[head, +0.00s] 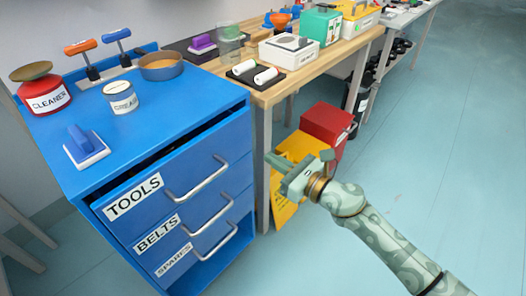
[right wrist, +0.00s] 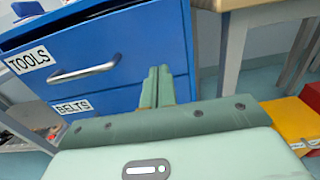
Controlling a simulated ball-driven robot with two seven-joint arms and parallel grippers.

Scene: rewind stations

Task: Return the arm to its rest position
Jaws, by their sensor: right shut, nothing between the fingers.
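My right arm (head: 368,222) reaches in from the lower right over the floor. Its gripper (head: 275,161) is shut and empty, in front of the workbench leg and to the right of the blue cabinet (head: 222,103). In the right wrist view the fingers (right wrist: 157,86) are together, with the cabinet's drawers behind them. The gripper appears apart from the drawer handles. My left gripper is not in view.
The TOOLS drawer (head: 150,192) has a dark gap above it. The floor (head: 440,140) to the right is clear.

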